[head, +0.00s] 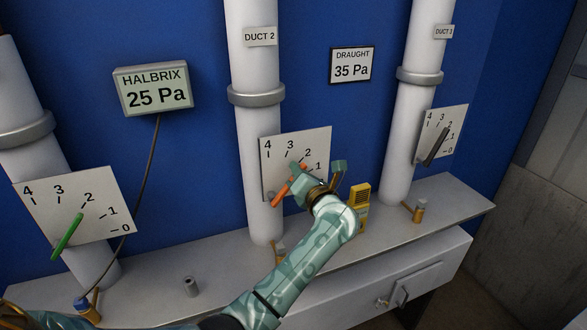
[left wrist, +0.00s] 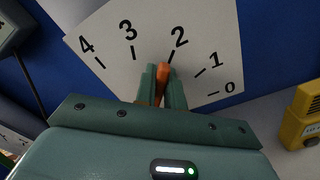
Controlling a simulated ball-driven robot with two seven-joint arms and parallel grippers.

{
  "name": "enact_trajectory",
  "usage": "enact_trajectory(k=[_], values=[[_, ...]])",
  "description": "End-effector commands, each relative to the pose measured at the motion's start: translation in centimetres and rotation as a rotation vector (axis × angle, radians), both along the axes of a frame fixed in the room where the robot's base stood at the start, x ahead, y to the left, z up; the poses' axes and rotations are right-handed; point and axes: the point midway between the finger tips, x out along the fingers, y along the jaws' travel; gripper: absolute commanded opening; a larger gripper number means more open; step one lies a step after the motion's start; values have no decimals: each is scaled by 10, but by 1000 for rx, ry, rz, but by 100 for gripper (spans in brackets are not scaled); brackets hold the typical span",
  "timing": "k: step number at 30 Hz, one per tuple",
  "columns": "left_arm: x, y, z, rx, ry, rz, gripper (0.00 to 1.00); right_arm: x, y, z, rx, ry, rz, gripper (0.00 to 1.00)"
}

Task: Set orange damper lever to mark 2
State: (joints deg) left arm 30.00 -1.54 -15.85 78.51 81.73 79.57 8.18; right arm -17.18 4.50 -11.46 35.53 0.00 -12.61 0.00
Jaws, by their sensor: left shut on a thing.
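The orange damper lever (head: 282,190) is on the white scale plate (head: 278,150) of the middle duct, labelled DUCT 2. The plate is marked 0 to 4, with the 0 hidden behind my arm in the head view. My left gripper (head: 298,183) is shut on the lever. In the left wrist view, the lever's orange tip (left wrist: 163,69) shows between the two fingers of my left gripper (left wrist: 162,88). The tip lies just below the tick of mark 2 and points close to it. My right gripper is not in view.
A green lever (head: 67,238) on the left duct and a dark lever (head: 436,147) on DUCT 3 flank it. A HALBRIX display (head: 155,90) reads 25 Pa; a DRAUGHT sign (head: 351,65) reads 35 Pa. A yellow device (head: 360,205) stands on the grey ledge (head: 225,262) near my wrist.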

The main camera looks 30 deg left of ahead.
Motion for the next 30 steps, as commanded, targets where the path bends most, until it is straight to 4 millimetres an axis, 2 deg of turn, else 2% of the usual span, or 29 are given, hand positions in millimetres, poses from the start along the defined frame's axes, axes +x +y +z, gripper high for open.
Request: enact_trajectory(k=[21,22,24,30], values=[[5,-5,-7,52,64,-1,0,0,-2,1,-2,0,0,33],[5,-5,-7,52,64,-1,16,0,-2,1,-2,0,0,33],[5,-5,-7,52,64,-1,33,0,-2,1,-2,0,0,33],[5,-4,-6,53,64,-1,33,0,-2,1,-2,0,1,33]])
